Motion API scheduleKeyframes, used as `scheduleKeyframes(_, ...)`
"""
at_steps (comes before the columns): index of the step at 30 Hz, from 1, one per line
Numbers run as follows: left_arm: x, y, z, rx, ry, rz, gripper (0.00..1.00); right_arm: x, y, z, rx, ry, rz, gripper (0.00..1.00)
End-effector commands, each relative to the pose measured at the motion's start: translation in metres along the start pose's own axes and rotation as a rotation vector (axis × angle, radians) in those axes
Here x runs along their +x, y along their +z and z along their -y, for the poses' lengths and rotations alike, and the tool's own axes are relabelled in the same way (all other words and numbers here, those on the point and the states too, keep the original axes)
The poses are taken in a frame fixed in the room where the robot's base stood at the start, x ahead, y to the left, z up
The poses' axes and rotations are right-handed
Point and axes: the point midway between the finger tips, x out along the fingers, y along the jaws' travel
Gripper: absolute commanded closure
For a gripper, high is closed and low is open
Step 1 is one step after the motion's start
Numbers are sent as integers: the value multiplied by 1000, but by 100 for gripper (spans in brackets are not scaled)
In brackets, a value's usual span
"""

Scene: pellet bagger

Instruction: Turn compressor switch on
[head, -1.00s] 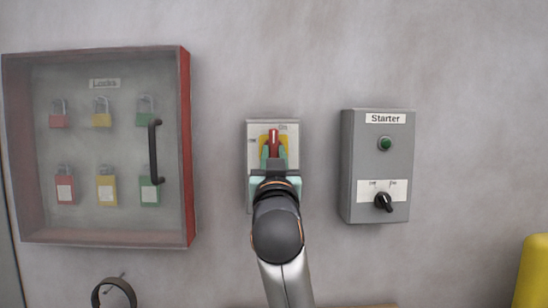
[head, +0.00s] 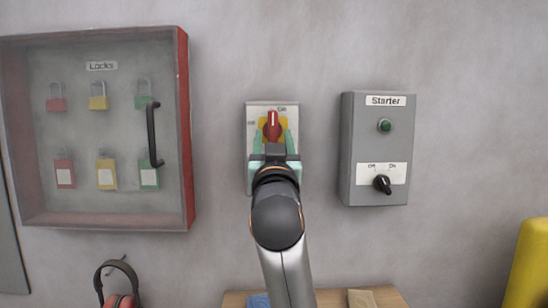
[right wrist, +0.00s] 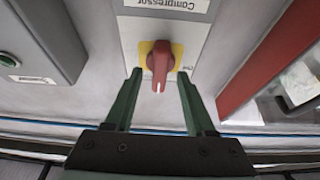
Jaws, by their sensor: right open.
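The compressor switch is a red knob (head: 272,127) on a yellow plate, on a light grey wall box (head: 257,110). The knob's white mark points up, near the "On" label. In the right wrist view the red knob (right wrist: 160,64) shows upside down, its white mark toward my gripper. My right gripper (head: 273,143) is open, just below the knob, with its green fingers spread to either side. In the right wrist view the gripper (right wrist: 160,78) has clear gaps between both fingertips and the knob. The box's lower part is hidden by my gripper in the head view. My left gripper is not in view.
A grey Starter box (head: 348,150) with a green button and black knob is on the wall to the right. A red-framed lock cabinet (head: 185,140) hangs to the left. Earmuffs (head: 112,268) hang below it. A wooden surface (head: 388,298) is at the bottom.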

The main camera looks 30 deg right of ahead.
Motion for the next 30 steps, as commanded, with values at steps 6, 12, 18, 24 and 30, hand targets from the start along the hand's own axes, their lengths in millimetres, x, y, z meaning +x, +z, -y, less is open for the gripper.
scheduleKeyframes(6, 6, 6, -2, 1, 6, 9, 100, -45, 2, 0, 7, -3, 1, 45)
scheduleKeyframes(12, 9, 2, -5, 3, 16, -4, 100, -86, 2, 1, 6, -4, 2, 45)
scheduleKeyframes(18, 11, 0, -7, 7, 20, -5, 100, -110, 1, 0, 3, -1, 2, 45)
scheduleKeyframes(24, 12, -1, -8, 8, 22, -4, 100, -115, 1, 0, 2, -1, 3, 45)
scheduleKeyframes(30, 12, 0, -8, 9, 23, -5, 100, -114, 1, 0, 2, -1, 2, 45)
